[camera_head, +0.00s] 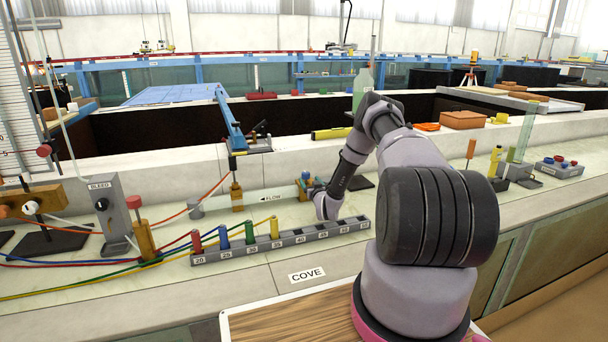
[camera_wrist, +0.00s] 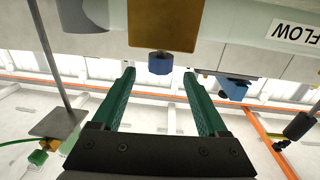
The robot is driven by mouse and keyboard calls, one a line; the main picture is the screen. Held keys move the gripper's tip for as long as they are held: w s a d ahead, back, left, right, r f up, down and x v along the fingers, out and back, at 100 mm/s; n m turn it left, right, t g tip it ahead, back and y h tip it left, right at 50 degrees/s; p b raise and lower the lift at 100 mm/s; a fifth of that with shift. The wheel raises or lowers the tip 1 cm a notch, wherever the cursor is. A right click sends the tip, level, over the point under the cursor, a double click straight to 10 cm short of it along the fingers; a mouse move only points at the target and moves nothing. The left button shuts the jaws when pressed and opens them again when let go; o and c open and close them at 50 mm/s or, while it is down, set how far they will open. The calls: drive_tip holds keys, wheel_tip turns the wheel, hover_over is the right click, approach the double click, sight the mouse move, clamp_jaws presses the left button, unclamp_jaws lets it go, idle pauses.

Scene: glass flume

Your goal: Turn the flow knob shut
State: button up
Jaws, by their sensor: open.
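In the wrist view, a blue knob (camera_wrist: 160,64) sticks out from an orange-brown block (camera_wrist: 165,22). I take it for the flow knob, since the FLOW label (camera_wrist: 296,32) is close by, upside down in this view. My gripper (camera_wrist: 158,73) is open, with its two green fingers pointing towards the knob. The knob shows between the fingertips, with a gap on each side; I cannot tell whether the fingertips reach past it. In the head view, a small blue knob (camera_head: 305,174) shows just left of my wrist, and my fingers are hidden.
A second blue part (camera_wrist: 235,88) lies right of the fingers in the wrist view. In the head view, a grey numbered rack (camera_head: 281,239) with coloured plugs stands in front of my wrist. Coloured hoses (camera_head: 120,268) and a BLEED panel (camera_head: 105,205) are at the left.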

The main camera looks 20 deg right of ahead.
sight(305, 172)
drive_tip(key=w, duration=0.9)
drive_tip(key=shift+w+d, duration=0.25)
drive_tip(key=shift+d, duration=0.05)
clamp_jaws()
drive_tip(key=shift+d+m+h, duration=0.1)
drive_tip(key=shift+m+h, duration=0.4)
drive_tip(key=shift+h, duration=0.3)
drive_tip(key=shift+d+m+h, duration=0.1)
drive_tip(key=shift+m+h, duration=0.2)
drive_tip(key=shift+h, duration=0.2)
unclamp_jaws()
